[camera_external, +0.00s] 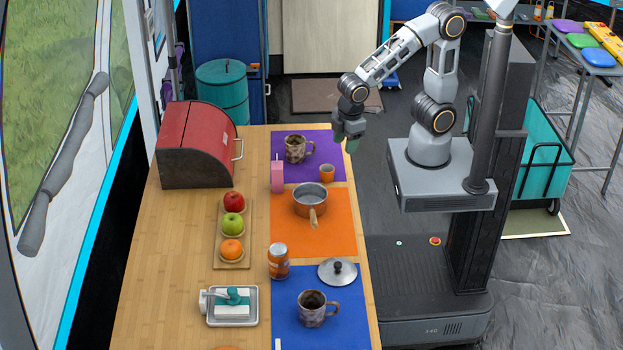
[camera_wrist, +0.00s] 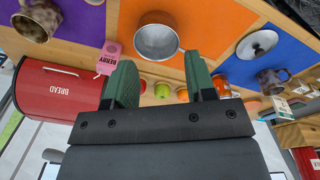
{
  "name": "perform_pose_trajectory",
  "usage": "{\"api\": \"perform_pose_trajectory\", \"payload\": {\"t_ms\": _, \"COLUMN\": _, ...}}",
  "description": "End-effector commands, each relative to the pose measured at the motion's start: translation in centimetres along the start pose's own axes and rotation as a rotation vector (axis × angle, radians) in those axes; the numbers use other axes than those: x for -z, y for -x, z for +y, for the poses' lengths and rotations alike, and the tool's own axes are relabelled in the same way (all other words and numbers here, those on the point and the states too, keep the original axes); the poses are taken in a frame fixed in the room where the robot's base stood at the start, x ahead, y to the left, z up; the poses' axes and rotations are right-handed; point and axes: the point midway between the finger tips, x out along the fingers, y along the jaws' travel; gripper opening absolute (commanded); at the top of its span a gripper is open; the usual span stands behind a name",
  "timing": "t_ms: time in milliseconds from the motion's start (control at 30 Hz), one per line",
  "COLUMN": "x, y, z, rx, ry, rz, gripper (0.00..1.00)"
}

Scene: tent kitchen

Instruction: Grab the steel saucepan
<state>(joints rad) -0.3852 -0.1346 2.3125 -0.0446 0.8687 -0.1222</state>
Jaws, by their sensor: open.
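The steel saucepan (camera_external: 309,200) sits on the orange mat (camera_external: 340,235), with its wooden handle pointing toward the bottom of the external view. In the wrist view the saucepan (camera_wrist: 157,40) shows as a round pan at the top centre, beyond my fingertips. My gripper (camera_external: 349,140) is above the counter's right edge, near the purple mat, up and to the right of the saucepan and apart from it. In the wrist view my gripper (camera_wrist: 165,80) has its two green fingers spread apart with nothing held between them.
A jar (camera_external: 278,261) and a lid (camera_external: 338,271) are in front. A red bread box (camera_external: 197,143) and fruit tray (camera_external: 219,262) stand left.

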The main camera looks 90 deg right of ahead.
Motion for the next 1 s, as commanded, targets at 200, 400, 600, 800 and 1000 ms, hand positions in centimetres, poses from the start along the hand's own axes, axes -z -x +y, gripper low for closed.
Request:
{"api": "perform_pose_trajectory", "payload": {"t_ms": 200, "x": 6.9, "y": -6.9, "z": -5.9, "rx": -0.019, "ry": 0.557, "rz": -0.038, "gripper": 0.50}}
{"api": "perform_pose_trajectory", "payload": {"t_ms": 400, "x": 11.5, "y": -6.7, "z": -6.6, "rx": -0.076, "ry": 0.920, "rz": 0.036, "gripper": 0.50}}
{"api": "perform_pose_trajectory", "payload": {"t_ms": 600, "x": 11.8, "y": -7.9, "z": -6.4, "rx": -0.086, "ry": 1.033, "rz": 0.042, "gripper": 0.50}}
{"api": "perform_pose_trajectory", "payload": {"t_ms": 800, "x": 12.1, "y": -11.5, "z": -6.2, "rx": -0.085, "ry": 1.038, "rz": 0.039, "gripper": 0.50}}
{"api": "perform_pose_trajectory", "payload": {"t_ms": 1000, "x": 12.3, "y": -14.2, "z": -6.1, "rx": -0.085, "ry": 1.037, "rz": 0.041, "gripper": 0.50}}
